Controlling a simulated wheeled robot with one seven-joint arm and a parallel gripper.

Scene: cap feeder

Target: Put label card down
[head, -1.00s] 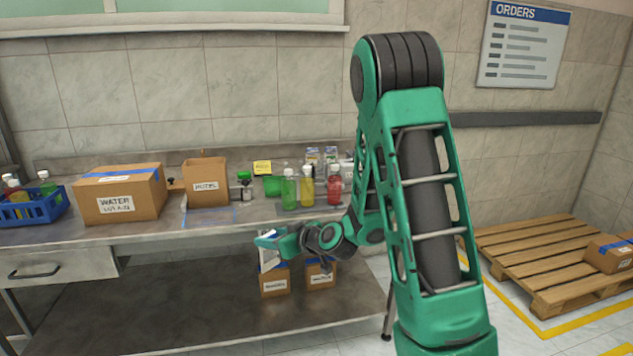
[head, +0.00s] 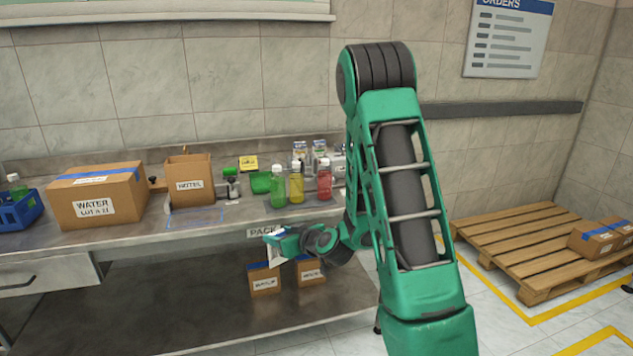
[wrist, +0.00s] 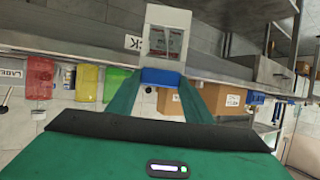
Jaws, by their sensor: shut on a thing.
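My gripper (head: 284,241) is shut on the label card and holds it in front of the bench's front edge, above the lower shelf. The label card (head: 275,259) is white with a blue edge in the jaws. In the wrist view my gripper (wrist: 161,84) has the card's blue part between its two fingertips. The white card (wrist: 166,18) sticks out beyond them, with a grey and reddish panel on it. The card is apart from the bench top (head: 130,238) in the head view.
A blue-outlined area (head: 195,219) lies clear. Two small boxes (head: 264,280) sit below.

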